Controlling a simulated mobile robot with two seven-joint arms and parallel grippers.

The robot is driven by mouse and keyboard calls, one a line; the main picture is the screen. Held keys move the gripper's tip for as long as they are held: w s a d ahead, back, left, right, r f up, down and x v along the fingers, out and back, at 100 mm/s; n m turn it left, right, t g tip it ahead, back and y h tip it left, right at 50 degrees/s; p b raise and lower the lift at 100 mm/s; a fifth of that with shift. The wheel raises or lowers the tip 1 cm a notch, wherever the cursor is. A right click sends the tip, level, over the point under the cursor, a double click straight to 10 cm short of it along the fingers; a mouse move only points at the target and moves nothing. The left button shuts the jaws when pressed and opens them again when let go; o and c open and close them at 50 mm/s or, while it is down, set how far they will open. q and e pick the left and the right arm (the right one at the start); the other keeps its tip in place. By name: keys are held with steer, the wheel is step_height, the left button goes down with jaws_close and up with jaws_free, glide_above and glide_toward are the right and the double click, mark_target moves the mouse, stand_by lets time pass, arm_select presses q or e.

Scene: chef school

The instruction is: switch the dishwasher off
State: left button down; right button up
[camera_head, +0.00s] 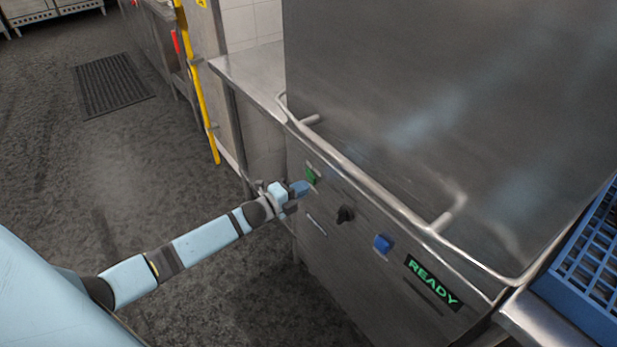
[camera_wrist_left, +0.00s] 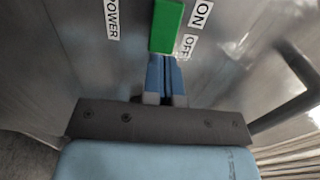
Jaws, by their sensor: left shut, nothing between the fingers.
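The dishwasher (camera_head: 400,120) is a large steel machine with a bar handle, filling the right side of the head view. Its front panel has a green power switch (camera_head: 312,176), a black knob (camera_head: 345,214), a blue button (camera_head: 383,243) and a lit green READY display (camera_head: 433,281). My left gripper (camera_head: 301,188) is shut and empty, its blue fingertips at the lower edge of the green switch. In the left wrist view the green switch (camera_wrist_left: 166,27) sits between POWER and ON/OFF labels, right ahead of the fingertips (camera_wrist_left: 166,60). I cannot tell whether they touch. My right gripper is not in view.
A bar handle (camera_head: 370,182) runs across the dishwasher just above the panel. A steel counter (camera_head: 250,72) adjoins at the left, with a yellow pole (camera_head: 199,90) beyond it. A blue rack (camera_head: 590,265) is at the right. The dark floor (camera_head: 130,180) at left is clear except for a mat (camera_head: 110,85).

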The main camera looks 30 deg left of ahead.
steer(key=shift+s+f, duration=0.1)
arm_select(q)
steer(key=shift+w, duration=0.2)
steer(key=shift+d, duration=0.1)
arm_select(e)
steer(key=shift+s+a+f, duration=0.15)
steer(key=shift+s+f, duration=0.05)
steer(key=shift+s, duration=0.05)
arm_select(q)
steer(key=shift+w, duration=0.25)
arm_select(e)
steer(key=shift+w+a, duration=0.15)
arm_select(q)
steer(key=shift+w+d, duration=0.15)
steer(key=shift+w, duration=0.05)
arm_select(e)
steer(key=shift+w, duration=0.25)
